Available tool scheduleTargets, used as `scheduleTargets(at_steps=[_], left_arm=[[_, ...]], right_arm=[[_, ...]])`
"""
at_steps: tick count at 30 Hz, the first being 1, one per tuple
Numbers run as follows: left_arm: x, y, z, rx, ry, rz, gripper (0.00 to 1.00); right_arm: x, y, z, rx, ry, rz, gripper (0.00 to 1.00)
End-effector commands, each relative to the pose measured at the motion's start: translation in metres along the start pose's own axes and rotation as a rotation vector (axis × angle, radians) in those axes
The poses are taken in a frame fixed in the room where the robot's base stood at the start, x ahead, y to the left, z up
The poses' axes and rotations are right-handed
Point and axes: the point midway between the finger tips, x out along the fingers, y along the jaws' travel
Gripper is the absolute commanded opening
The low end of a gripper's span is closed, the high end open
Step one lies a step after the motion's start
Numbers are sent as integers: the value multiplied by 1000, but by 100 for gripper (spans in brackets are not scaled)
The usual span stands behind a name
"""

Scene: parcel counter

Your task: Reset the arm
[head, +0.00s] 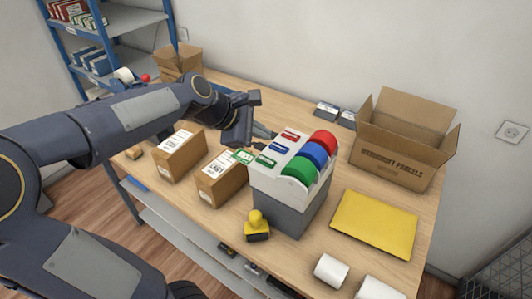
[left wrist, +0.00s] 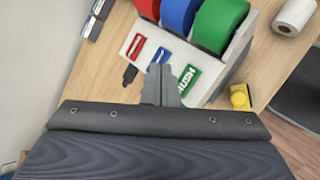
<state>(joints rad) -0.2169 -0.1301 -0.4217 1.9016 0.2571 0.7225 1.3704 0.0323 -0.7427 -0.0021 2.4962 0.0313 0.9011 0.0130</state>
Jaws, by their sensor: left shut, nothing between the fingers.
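My left gripper (head: 265,132) is shut and empty, just behind the tape dispenser (head: 276,206). In the left wrist view, its fingertips (left wrist: 160,84) are together in front of the blue label (left wrist: 160,56); I cannot tell whether they touch the dispenser. The dispenser has a grey base, a white top, and red, blue and green rolls. Red (head: 290,136), blue and green (head: 265,160) labels lie on its sloped face. My right gripper is not in view.
Another brown parcel (head: 180,160) stands left, under my arm. A yellow stamp (head: 256,228), a yellow envelope (head: 374,223), white rolls (head: 331,270) and an open carton (head: 402,150) sit around the dispenser. Bare tabletop (head: 305,105) shows behind the gripper.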

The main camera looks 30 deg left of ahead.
Motion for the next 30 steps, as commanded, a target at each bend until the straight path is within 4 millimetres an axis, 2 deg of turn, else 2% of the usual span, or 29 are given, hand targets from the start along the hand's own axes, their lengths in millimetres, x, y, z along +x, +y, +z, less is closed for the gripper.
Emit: scheduleTargets(at_steps=[14, 17, 20, 23, 27, 30], left_arm=[[-1, 0, 1, 0, 0, 0, 0], [-4, -6, 2, 42, -6, -6, 0], [-13, -34, 6, 215, -25, -26, 0], [-26, -81, 12, 529, -48, -57, 0], [-39, -155, 15, 1037, -65, -111, 0], [-42, -197, 11, 1341, -65, -155, 0]], right_arm=[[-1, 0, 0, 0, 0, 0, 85], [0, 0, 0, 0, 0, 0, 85], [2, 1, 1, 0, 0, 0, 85], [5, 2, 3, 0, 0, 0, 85], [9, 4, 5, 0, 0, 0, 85], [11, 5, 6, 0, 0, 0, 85]])
